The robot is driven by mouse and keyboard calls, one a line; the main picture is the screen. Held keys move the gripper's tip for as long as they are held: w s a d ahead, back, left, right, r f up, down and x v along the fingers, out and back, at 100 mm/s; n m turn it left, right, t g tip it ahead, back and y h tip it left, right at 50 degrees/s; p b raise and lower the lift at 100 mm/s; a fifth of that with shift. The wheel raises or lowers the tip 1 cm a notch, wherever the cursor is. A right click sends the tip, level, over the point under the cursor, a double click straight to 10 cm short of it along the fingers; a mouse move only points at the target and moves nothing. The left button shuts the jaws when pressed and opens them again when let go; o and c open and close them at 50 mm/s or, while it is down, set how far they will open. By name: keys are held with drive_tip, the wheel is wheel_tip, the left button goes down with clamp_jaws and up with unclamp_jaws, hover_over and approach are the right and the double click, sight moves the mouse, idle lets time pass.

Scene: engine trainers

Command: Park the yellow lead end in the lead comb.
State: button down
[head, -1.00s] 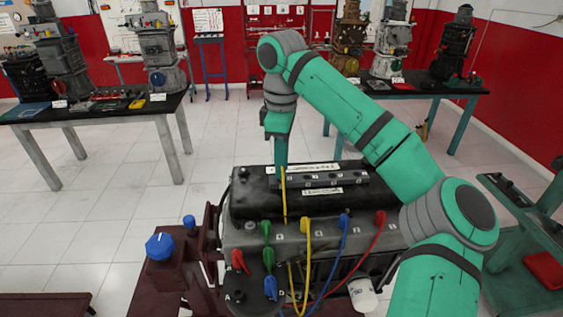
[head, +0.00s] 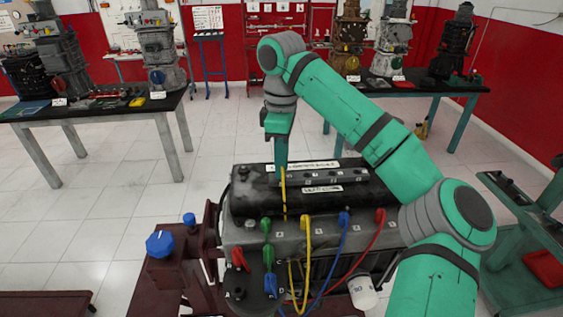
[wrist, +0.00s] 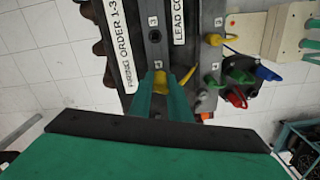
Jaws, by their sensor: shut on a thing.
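My gripper (head: 282,166) points down over the engine's black top cover. In the wrist view, my gripper (wrist: 163,88) is shut on the yellow lead end (wrist: 160,78). The thin yellow lead (head: 284,195) hangs below the fingers in the head view. The lead comb (head: 335,179) is a dark rail with numbered holes along the cover; in the wrist view the rail (wrist: 154,54) shows an open hole marked 3. The held end is over the rail beside that hole. The fingers hide whether it is seated in a hole.
On the lower ledge stand a green boot (head: 266,226), another yellow boot (head: 306,221), a blue boot (head: 344,217) and a red boot (head: 380,215), with leads looping down in front. A blue knob (head: 160,244) is on the stand at left. Tables with engines stand behind.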

drive_tip(key=shift+f, duration=0.1)
drive_tip(key=c, duration=1.6)
unclamp_jaws()
drive_tip(key=shift+o, duration=0.2)
